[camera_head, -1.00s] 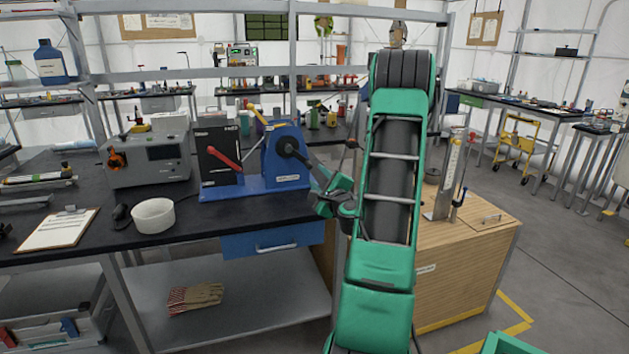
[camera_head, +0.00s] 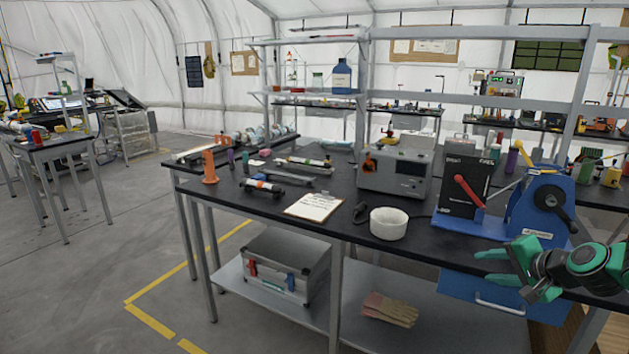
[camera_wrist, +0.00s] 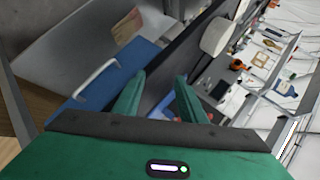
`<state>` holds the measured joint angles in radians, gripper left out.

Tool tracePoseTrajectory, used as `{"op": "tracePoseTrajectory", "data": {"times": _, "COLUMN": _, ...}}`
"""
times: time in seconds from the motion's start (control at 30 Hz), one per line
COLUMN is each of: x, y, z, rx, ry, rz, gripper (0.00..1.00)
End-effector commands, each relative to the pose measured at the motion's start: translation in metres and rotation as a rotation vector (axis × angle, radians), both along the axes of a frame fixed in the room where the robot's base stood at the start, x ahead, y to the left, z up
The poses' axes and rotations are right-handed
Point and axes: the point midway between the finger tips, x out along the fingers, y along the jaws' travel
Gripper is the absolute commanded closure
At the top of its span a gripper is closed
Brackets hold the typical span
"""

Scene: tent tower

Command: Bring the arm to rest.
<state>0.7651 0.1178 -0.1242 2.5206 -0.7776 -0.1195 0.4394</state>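My gripper (camera_head: 502,272) is at the lower right of the head view, in front of the bench (camera_head: 470,262) edge, below the blue crank device (camera_head: 540,205) and before the blue drawer (camera_head: 482,292). In the wrist view my gripper (camera_wrist: 161,76) shows two green fingers apart with nothing between them. The drawer (camera_wrist: 120,70) with its pale handle lies beyond the left finger. Most of my arm is cut off by the right edge of the head view.
The bench top holds a white bowl (camera_head: 388,224), a clipboard (camera_head: 314,206), a grey instrument (camera_head: 394,174) and a black box with a red lever (camera_head: 464,186). Gloves (camera_head: 390,308) and a metal case (camera_head: 287,266) lie on the lower shelf.

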Motion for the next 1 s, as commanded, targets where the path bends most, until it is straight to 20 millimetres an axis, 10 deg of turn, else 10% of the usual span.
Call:
{"op": "tracePoseTrajectory", "data": {"times": 0.2, "x": -0.070, "y": 0.040, "z": -0.013, "rx": -0.240, "ry": 0.298, "rz": 0.253, "gripper": 0.62}}
{"op": "tracePoseTrajectory", "data": {"times": 0.63, "x": -0.246, "y": 0.062, "z": 0.012, "rx": -0.403, "ry": 0.786, "rz": 0.522, "gripper": 0.62}}
{"op": "tracePoseTrajectory", "data": {"times": 1.0, "x": -0.292, "y": 0.070, "z": 0.023, "rx": -0.374, "ry": 0.885, "rz": 0.566, "gripper": 0.62}}
